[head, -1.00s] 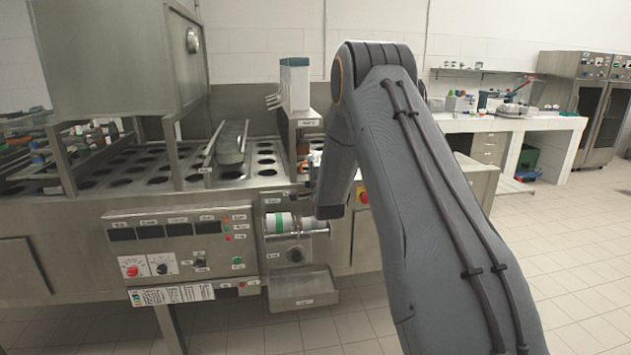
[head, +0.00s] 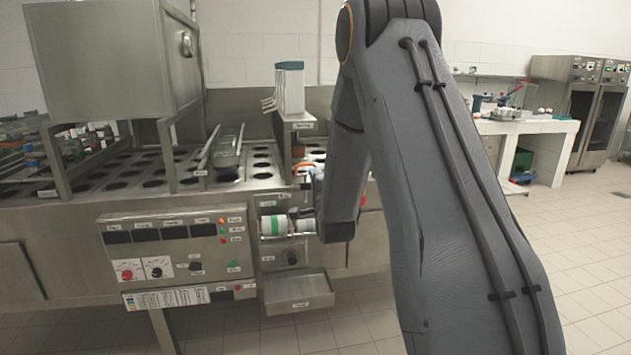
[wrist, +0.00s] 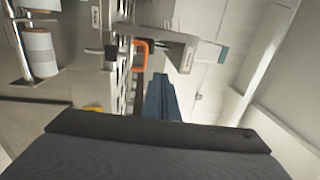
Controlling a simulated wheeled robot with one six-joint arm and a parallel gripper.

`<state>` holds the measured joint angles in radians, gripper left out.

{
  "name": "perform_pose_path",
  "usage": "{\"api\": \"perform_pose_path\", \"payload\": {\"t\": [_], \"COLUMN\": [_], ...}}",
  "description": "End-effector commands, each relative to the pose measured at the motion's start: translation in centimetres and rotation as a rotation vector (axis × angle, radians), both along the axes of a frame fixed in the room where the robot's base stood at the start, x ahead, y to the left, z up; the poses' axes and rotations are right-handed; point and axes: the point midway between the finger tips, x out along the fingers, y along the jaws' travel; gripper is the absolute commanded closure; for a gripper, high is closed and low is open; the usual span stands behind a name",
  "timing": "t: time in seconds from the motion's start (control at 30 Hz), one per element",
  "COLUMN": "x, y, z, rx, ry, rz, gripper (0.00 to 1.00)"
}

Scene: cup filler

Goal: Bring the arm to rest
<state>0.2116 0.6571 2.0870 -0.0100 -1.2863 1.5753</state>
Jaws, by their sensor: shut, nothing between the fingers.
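My arm (head: 450,170) is dark grey and fills the right half of the head view. Its upper link rises to a bent joint at the top edge, and a lower link (head: 347,180) hangs in front of the machine. My gripper is hidden in the head view. In the wrist view my gripper (wrist: 160,80) shows as dark bluish fingers, shut and empty, beyond the broad grey body along the bottom. The fingers point toward an orange loop-shaped handle (wrist: 149,42) on the machine, and I cannot tell the gap between them.
The steel cup filler (head: 75,215) stands left of and behind my arm. A white bench (head: 530,126) stands at the back right. Tiled floor (head: 570,240) is clear at right.

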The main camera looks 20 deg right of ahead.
Motion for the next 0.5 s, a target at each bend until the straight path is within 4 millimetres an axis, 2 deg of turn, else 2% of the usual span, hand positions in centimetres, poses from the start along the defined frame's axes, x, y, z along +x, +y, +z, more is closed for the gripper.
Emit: {"api": "perform_pose_path", "payload": {"t": [0.13, 0.33, 0.5], "x": [-1.1, -1.5, -2.2], "y": [0.2, 0.3, 1.9], "z": [0.1, 0.1, -1.5], "rx": [0.000, -0.008, -0.114], "ry": [0.000, 0.011, 0.174], "rz": [-0.001, -0.002, 0.013], "gripper": [1.00, 1.00, 1.00]}}
